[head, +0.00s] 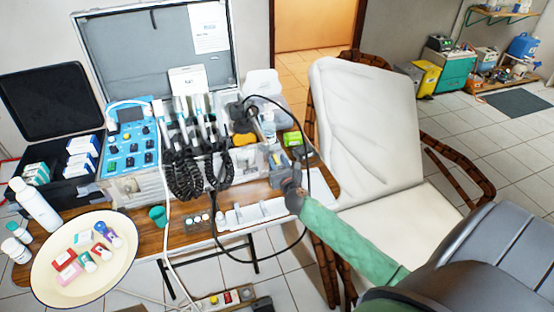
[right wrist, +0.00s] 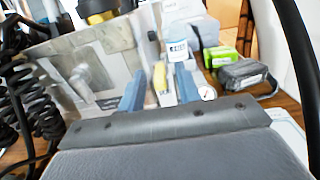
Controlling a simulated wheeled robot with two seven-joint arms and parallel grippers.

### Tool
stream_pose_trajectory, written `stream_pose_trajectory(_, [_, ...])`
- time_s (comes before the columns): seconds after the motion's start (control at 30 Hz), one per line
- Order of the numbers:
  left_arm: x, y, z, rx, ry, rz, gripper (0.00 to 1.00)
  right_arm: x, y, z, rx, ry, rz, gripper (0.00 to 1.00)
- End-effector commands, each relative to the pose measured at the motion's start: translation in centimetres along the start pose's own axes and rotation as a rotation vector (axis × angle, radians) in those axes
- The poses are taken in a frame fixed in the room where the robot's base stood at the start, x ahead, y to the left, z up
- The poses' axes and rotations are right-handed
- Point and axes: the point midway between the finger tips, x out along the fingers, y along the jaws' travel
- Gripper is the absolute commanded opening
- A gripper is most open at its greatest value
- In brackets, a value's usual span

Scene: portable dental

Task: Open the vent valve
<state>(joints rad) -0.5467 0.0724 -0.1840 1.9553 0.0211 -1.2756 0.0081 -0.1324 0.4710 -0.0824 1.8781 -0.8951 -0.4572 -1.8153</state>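My right gripper (head: 291,181) is at the front edge of the dental unit's right end, on the wooden table. In the right wrist view its two blue fingers (right wrist: 160,92) are apart, with a gap between them. A small upright yellow piece (right wrist: 160,78) shows in that gap; I cannot tell whether it is the vent valve's handle or whether a finger touches it. A small round white dial (right wrist: 207,93) shows just right of the right finger. No vent valve can be made out clearly in the head view. My left gripper is not in view.
A white bottle (head: 268,124) and a green box (head: 293,138) stand behind my right gripper. A black hose (head: 307,205) loops around it. Coiled black cords (head: 184,175) hang at the left. A white reclining chair (head: 375,125) stands close on the right. A round tray (head: 45,275) is at the front left.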

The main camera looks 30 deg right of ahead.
Motion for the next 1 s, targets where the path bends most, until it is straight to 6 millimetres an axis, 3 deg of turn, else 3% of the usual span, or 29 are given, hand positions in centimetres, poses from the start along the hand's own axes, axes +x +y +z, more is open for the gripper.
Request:
stream_pose_trajectory(0.4, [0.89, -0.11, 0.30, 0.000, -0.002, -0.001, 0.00, 0.87, 0.00, -0.01, 0.000, 0.000, -0.001, 0.34])
stream_pose_trajectory(0.43, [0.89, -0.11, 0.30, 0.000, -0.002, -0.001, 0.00, 0.86, 0.00, -0.01, 0.000, 0.000, -0.001, 0.32])
stream_pose_trajectory(0.6, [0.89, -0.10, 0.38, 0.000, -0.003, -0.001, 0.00, 0.86, 0.00, 0.00, 0.000, 0.000, 0.000, 0.00])
stream_pose_trajectory(1.0, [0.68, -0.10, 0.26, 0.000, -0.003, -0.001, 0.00, 0.86, -0.16, -0.01, -0.003, -0.001, 0.032, 0.00])
